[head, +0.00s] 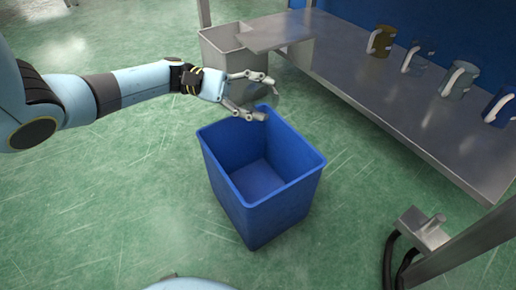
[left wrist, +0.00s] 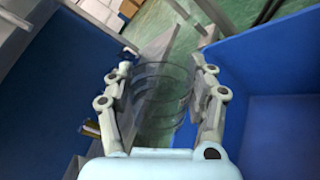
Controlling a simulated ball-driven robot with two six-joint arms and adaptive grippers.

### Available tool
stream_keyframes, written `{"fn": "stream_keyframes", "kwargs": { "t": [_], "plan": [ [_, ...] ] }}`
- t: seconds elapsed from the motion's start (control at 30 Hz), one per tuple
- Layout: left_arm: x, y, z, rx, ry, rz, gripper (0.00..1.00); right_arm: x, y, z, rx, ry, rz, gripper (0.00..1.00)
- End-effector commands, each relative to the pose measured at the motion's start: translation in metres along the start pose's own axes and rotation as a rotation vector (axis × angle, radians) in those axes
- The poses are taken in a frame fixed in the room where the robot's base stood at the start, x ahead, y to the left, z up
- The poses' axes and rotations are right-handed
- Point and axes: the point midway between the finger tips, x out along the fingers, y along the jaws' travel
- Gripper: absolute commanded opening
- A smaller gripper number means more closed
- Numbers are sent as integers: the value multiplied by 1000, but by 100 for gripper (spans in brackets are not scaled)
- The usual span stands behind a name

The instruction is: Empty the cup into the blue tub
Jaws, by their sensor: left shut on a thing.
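The blue tub (head: 278,215) stands open on the floor in the middle of the head view, and no contents show inside it. My left gripper (head: 258,96) is above the tub's far rim. It is shut on a clear, see-through cup (head: 273,91), which is hard to make out against the background. In the left wrist view the clear cup (left wrist: 163,92) sits between the two fingers, with ring-like lines on its wall. I cannot tell its exact tilt or what it holds. My right gripper is not in view.
A steel bench (head: 400,105) on the right carries several mugs, including a brown one (head: 380,41) and a dark blue one (head: 500,106). A grey bin (head: 222,42) stands behind my gripper, at the bench's end. The green floor left of the tub is clear.

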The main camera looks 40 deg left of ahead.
Motion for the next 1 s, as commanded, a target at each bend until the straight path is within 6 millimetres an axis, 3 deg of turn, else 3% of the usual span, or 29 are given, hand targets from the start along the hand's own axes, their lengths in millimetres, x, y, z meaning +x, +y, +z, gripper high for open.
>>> {"fn": "stream_keyframes", "kwargs": {
  "t": [0.2, 0.47, 0.73, 1.0],
  "plan": [
    [5, 5, 0, -136, -117, 144, 22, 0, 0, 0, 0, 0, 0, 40],
    [5, 5, 1, -147, -129, 155, 22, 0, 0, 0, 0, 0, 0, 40],
    [15, 6, 2, -305, -265, 321, 22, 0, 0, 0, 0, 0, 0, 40],
    [15, 7, 3, -324, -281, 339, 22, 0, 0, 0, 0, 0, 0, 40]
  ]
}}
